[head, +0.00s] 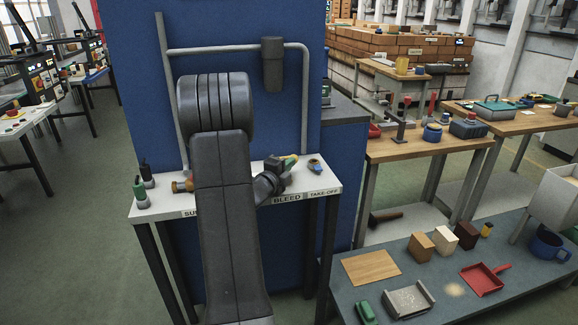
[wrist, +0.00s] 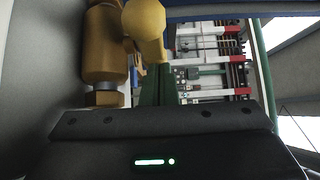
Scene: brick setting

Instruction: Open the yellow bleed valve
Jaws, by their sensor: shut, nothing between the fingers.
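The yellow bleed valve handle (wrist: 145,28) shows at the top of the wrist view as a rounded yellow end. It is beside a brass valve body (wrist: 104,48). My gripper (wrist: 153,75) has its green fingers together just below the yellow end, with nothing between them. I cannot tell whether they touch it. In the head view my gripper (head: 286,164) is over the white shelf (head: 240,205), above the BLEED label. A bit of yellow shows at the fingertips there. My arm and gripper hide most of the valve, so its handle angle is unclear.
A blue panel (head: 130,60) with grey pipes (head: 305,90) stands behind the shelf. Bottles (head: 140,192) stand at the shelf's left end, and a blue-topped fitting (head: 315,165) is at TAKE-OFF. A low grey table (head: 400,262) with loose items is at right.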

